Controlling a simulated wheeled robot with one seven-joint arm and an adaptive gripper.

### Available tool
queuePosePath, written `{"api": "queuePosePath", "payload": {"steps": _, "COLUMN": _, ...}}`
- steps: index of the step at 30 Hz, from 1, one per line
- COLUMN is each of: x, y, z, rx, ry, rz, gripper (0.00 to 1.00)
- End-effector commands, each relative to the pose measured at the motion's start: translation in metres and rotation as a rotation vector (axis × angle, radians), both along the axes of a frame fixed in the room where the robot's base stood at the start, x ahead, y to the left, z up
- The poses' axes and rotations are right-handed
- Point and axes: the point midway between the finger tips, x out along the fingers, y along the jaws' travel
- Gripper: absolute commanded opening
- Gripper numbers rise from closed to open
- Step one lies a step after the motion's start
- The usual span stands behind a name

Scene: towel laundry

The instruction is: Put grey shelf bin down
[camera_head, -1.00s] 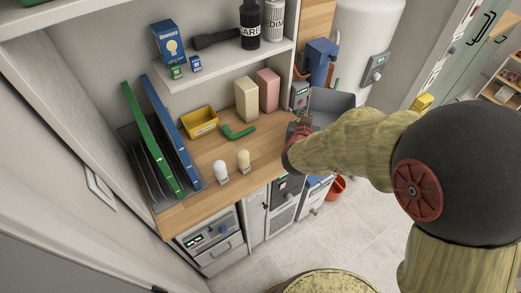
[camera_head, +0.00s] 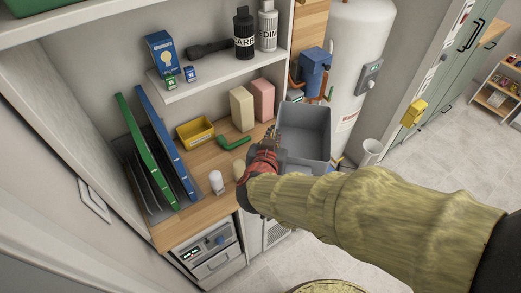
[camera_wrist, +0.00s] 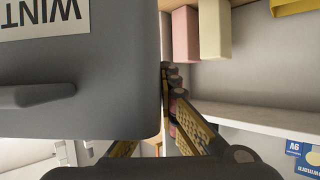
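The grey shelf bin (camera_head: 308,128) is an open-topped box, right of the wooden counter (camera_head: 213,158) in the head view. My gripper (camera_head: 266,155) is at its near left side. In the wrist view, the bin (camera_wrist: 80,95) fills the left, with an upside-down white label reading "WINT" and a handle bar. My gripper (camera_wrist: 160,112) appears shut on the bin's edge, with one finger along its right side and the other partly hidden behind it. The bin seems held up; its underside contact is hidden.
Two light bulbs (camera_head: 217,182), a yellow bin (camera_head: 195,131), a green bent piece (camera_head: 233,142) and cream and pink boxes (camera_head: 242,108) stand on the counter. A shelf (camera_head: 221,73) with bottles is above. A white tank (camera_head: 350,60) and waste bin (camera_head: 369,152) are right.

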Motion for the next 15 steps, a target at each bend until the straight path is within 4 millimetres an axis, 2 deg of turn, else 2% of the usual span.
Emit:
{"api": "queuePosePath", "payload": {"steps": 3, "x": 0.026, "y": 0.006, "z": -0.018, "rx": -0.001, "ry": 0.002, "rz": -0.001, "gripper": 0.00}}
{"api": "queuePosePath", "payload": {"steps": 10, "x": 0.076, "y": 0.020, "z": -0.040, "rx": -0.001, "ry": 0.001, "rz": -0.001, "gripper": 0.00}}
{"api": "queuePosePath", "payload": {"steps": 15, "x": 0.098, "y": 0.027, "z": -0.071, "rx": -0.002, "ry": 0.002, "rz": 0.000, "gripper": 0.00}}
